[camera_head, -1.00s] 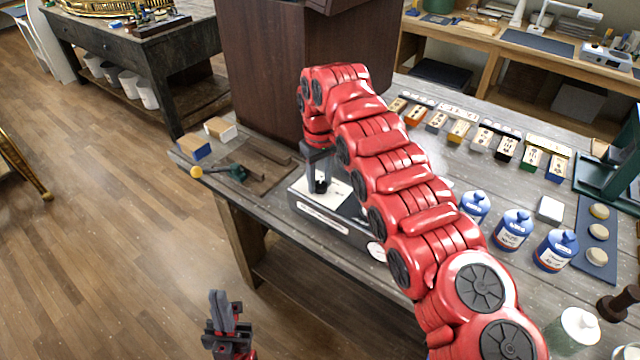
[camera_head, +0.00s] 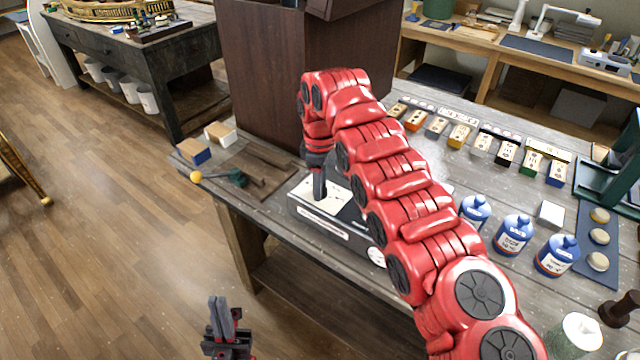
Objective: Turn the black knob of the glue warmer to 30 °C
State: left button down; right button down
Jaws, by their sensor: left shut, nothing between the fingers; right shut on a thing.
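The glue warmer (camera_head: 335,228) is a low dark box with a white top plate and a pale label strip along its front, near the bench's front edge. My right gripper (camera_head: 319,197) points straight down onto the white plate and is shut on the black knob. The fingers are seen edge-on and hide the knob, so its pointer and the scale reading cannot be made out. My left gripper (camera_head: 220,308) is shut and empty, off the bench's front edge at the bottom of the view.
A dark wooden cabinet (camera_head: 262,80) stands close behind the warmer. My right arm covers the middle of the bench.

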dwell(0.3)
jog(key=shift+c, duration=2.2)
grip_release()
jog(key=shift+r, duration=0.5)
notch_tip(320, 180, up, 5)
jog(key=shift+a+p, duration=0.15)
jog(key=shift+p, duration=0.75)
notch_tip(320, 180, up, 11)
jog(key=p, duration=1.1)
jog(key=shift+r, duration=0.2)
